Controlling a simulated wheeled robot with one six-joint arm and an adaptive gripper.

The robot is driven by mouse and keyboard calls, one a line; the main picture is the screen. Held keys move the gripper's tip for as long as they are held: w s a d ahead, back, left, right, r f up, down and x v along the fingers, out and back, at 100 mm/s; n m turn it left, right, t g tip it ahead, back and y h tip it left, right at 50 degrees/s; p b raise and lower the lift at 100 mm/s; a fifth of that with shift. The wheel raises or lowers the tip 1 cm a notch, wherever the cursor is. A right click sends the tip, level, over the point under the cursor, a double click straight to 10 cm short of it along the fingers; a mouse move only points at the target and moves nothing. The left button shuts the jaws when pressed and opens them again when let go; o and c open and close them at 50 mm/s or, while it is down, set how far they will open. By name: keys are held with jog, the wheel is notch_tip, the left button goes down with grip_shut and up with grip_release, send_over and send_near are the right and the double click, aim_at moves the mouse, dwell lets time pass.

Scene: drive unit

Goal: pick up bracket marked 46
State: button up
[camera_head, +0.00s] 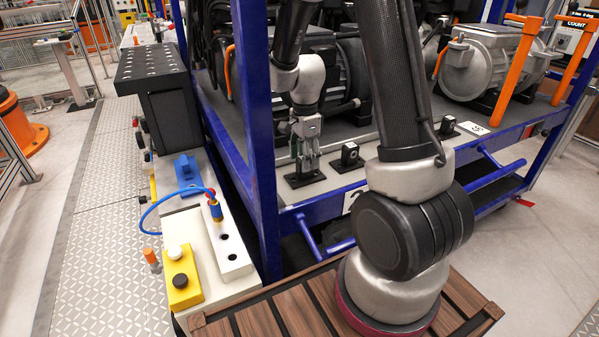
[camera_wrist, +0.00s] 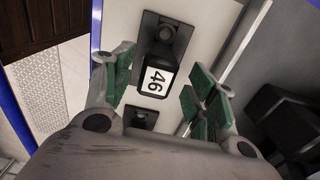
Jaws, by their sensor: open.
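The bracket marked 46 (camera_wrist: 155,55) is a black block on a dark base plate, with a white label reading 46, in the middle of the wrist view. My gripper (camera_wrist: 162,88) is open, with one green-padded finger on each side of the bracket. Both fingers look apart from it, and nothing is held. In the head view my gripper (camera_head: 304,150) points down over the left end of the front shelf edge. The dark base plate (camera_head: 291,182) shows beneath it there; the bracket body is mostly hidden by the fingers.
A second black bracket (camera_head: 348,157) stands just right of my gripper, and another (camera_head: 448,127) farther right. The blue frame post (camera_head: 255,130) rises close to the left. Motors (camera_head: 488,60) sit behind on the shelf. A white block with blue hose (camera_head: 228,240) is lower left.

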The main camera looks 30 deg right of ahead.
aim_at(303, 179)
notch_tip(303, 179, down, 4)
jog(key=shift+s+f, duration=0.15)
jog(key=shift+f, duration=0.1)
grip_shut()
